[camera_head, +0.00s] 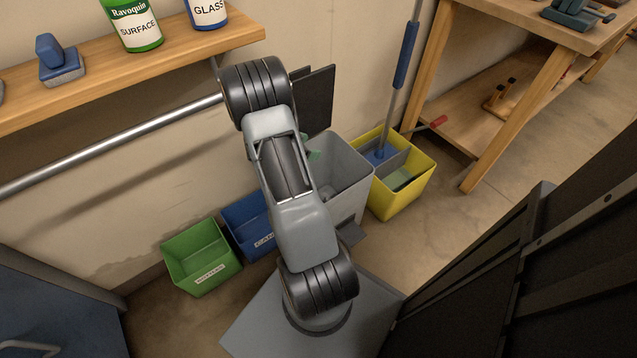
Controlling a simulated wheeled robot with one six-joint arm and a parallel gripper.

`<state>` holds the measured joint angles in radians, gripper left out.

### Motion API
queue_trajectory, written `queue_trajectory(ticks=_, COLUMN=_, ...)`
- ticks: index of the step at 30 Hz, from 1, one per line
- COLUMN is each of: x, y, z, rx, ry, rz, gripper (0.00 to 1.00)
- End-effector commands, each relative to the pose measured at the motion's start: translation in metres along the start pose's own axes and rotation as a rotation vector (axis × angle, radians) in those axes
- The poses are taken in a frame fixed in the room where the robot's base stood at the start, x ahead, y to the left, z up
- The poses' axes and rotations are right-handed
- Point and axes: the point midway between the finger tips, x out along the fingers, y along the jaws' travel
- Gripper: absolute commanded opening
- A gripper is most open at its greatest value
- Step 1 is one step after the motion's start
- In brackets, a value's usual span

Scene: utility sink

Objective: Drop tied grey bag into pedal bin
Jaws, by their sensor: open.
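The grey pedal bin (348,170) stands on the floor against the wall, just right of my arm. Its top is open, and its left side is hidden behind my arm. Its dark pedal (352,233) sticks out low at the front. Two dark flat plates show beside my arm's elbow, above the bin's back edge. They look like the spread jaws of my gripper (307,82), but I cannot rule out the bin's raised lid. I see nothing held between them. No tied grey bag can be made out. A small green bit (313,154) shows at the bin's left, partly hidden.
A yellow bucket (408,197) with a blue-handled mop (405,55) stands right of the bin. Blue (240,215) and green (195,262) bins stand left. A wooden shelf (190,48) with bottles and a metal rail (120,140) run along the wall. A workbench (490,110) stands right.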

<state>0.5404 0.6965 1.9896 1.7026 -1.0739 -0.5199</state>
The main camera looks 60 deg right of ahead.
Motion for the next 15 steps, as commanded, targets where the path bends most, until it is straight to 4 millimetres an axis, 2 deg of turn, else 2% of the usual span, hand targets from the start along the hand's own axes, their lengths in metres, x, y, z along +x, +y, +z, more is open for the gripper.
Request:
queue_trajectory(ticks=6, x=-0.017, y=0.0, z=0.0, rx=0.0, ry=-0.001, rz=0.0, gripper=0.79)
queue_trajectory(ticks=15, x=-0.018, y=0.0, z=0.0, rx=0.001, ry=-0.001, rz=0.001, gripper=0.79)
